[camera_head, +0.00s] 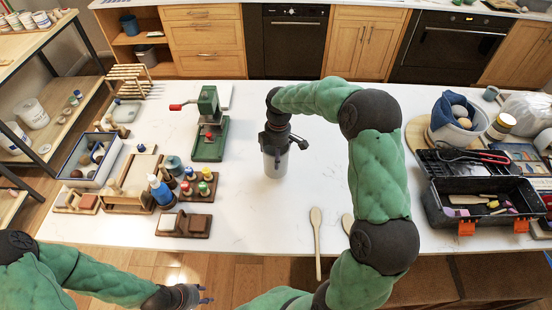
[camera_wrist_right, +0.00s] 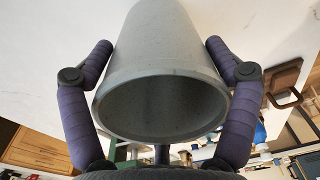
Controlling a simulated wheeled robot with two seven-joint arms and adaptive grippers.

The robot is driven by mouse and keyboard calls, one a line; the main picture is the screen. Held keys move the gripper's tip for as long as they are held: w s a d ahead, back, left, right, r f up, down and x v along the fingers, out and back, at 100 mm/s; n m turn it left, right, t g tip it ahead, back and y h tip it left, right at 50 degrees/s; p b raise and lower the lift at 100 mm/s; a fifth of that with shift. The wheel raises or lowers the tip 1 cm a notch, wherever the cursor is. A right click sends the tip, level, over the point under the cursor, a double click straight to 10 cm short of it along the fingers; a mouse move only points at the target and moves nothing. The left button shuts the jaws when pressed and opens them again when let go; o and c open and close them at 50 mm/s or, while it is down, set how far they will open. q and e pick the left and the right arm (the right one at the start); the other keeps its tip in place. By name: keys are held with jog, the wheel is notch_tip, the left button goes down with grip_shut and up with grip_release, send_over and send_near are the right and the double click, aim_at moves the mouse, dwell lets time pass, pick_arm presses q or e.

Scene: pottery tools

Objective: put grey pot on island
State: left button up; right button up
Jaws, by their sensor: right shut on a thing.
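The grey pot (camera_head: 274,164) is upright below my right gripper (camera_head: 277,150), over the white island top (camera_head: 290,220). I cannot tell whether its base touches the surface. In the right wrist view the pot (camera_wrist_right: 165,50) has its open mouth towards the camera. The purple fingers of my right gripper (camera_wrist_right: 160,65) are on either side of it, shut on it. My left gripper (camera_head: 204,295) is low at the front left, off the island's front edge, with its fingers apart and empty.
A green press (camera_head: 210,135) stands left of the pot. Paint bottles and wooden trays (camera_head: 130,183) fill the island's left part. A black toolbox (camera_head: 480,200) is at right. Wooden spoons (camera_head: 316,235) lie near the front edge. Clear white surface surrounds the pot.

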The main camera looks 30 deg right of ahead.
jog(key=shift+w+d+f, duration=0.25)
jog(key=shift+w+f, duration=0.2)
jog(key=shift+f, duration=0.1)
jog(key=shift+w+d+f, duration=0.1)
jog(key=shift+f, duration=1.5)
jog(key=shift+f, duration=0.15)
jog(key=o, duration=1.4)
notch_tip(320, 180, up, 12)
jog(key=shift+d+p, duration=0.25)
jog(key=shift+p, duration=0.05)
